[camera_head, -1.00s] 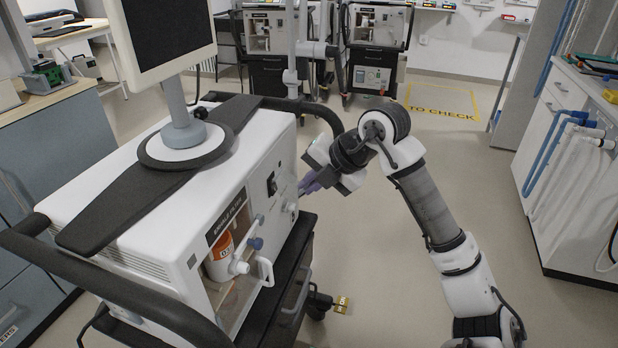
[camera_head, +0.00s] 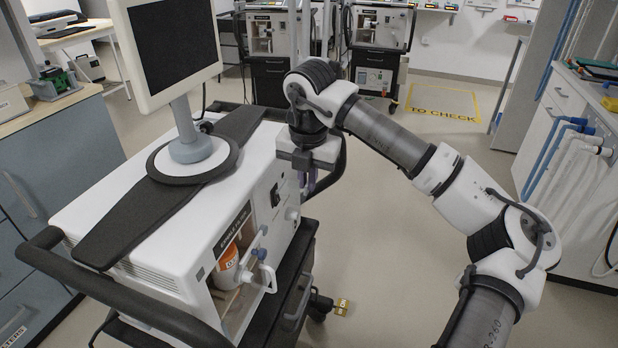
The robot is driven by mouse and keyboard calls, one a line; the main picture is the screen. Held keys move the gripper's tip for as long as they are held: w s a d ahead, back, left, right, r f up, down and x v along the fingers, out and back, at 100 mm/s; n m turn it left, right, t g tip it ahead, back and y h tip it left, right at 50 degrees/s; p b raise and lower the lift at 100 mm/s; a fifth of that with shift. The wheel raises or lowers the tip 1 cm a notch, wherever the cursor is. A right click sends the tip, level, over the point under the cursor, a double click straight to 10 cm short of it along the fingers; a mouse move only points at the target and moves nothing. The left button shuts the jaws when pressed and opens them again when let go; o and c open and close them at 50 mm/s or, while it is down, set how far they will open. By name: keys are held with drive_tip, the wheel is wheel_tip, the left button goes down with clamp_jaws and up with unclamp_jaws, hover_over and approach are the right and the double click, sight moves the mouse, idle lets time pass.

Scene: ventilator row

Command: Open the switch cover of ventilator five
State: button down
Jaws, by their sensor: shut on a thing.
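A white ventilator (camera_head: 120,245) with a screen on top stands at the left on a dark cart. A dark switch (camera_head: 275,194) shows on its front panel, below and left of my wrist. My gripper (camera_head: 308,186) points downward close in front of the panel, just right of the switch. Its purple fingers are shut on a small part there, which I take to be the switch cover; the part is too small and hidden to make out. No number five is readable on the ventilator.
An open bay with an orange-and-white canister (camera_head: 228,266) and a white handle (camera_head: 268,278) lie lower on the front. A dark push rail (camera_head: 110,300) borders the cart. More ventilators (camera_head: 378,32) stand behind. A side counter (camera_head: 560,150) is at the right, with clear floor before it.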

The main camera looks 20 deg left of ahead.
idle(0.4)
drive_tip(key=c, duration=1.6)
unclamp_jaws()
drive_tip(key=shift+o, duration=0.2)
drive_tip(key=shift+r, duration=0.1)
wheel_tip(320, 180, up, 14)
drive_tip(key=s, duration=0.2)
drive_tip(key=shift+d+f+b, duration=0.25)
drive_tip(key=shift+d+b, duration=0.05)
drive_tip(key=shift+d, duration=0.05)
drive_tip(key=shift+f, duration=0.1)
